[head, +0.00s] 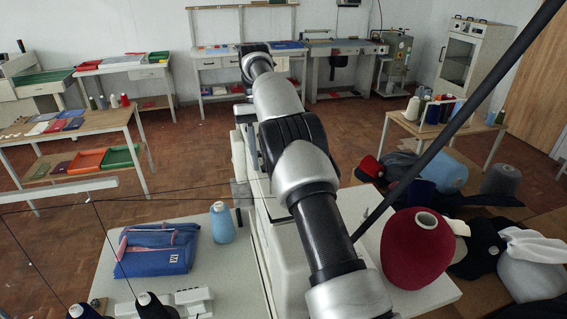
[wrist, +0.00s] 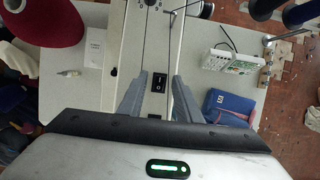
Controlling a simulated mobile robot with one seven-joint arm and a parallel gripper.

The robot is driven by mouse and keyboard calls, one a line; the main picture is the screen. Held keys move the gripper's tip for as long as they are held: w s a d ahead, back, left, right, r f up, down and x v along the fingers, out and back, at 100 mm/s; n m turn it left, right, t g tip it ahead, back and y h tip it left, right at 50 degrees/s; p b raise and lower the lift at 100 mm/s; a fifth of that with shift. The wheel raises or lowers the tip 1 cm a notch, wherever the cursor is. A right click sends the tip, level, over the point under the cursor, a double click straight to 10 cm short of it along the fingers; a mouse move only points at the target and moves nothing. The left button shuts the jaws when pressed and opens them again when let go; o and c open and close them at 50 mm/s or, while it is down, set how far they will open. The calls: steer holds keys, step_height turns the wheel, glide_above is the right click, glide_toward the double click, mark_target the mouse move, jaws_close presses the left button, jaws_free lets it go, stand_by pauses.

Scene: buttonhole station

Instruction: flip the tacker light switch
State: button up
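A small black switch (wrist: 159,82) with a light mark on it sits on the pale machine top in the wrist view, which I take to be the tacker light switch. Whether it is on or off is too small to tell. My gripper (wrist: 164,77) is open, its two grey fingers pointing toward the machine on either side of the switch in the picture. Nothing shows between the fingers except the machine surface and the switch. I cannot tell whether they touch the surface. In the head view the pale machine (head: 262,235) is partly hidden by my arm, and my gripper is out of sight.
A red yarn cone (head: 415,248) stands right of the machine. A white button panel (wrist: 231,62) is close by. Dark thread spools (head: 150,306) stand in front.

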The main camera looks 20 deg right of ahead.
steer(key=shift+a+r+t, duration=0.1)
steer(key=shift+r+t, duration=0.05)
steer(key=shift+t, duration=0.25)
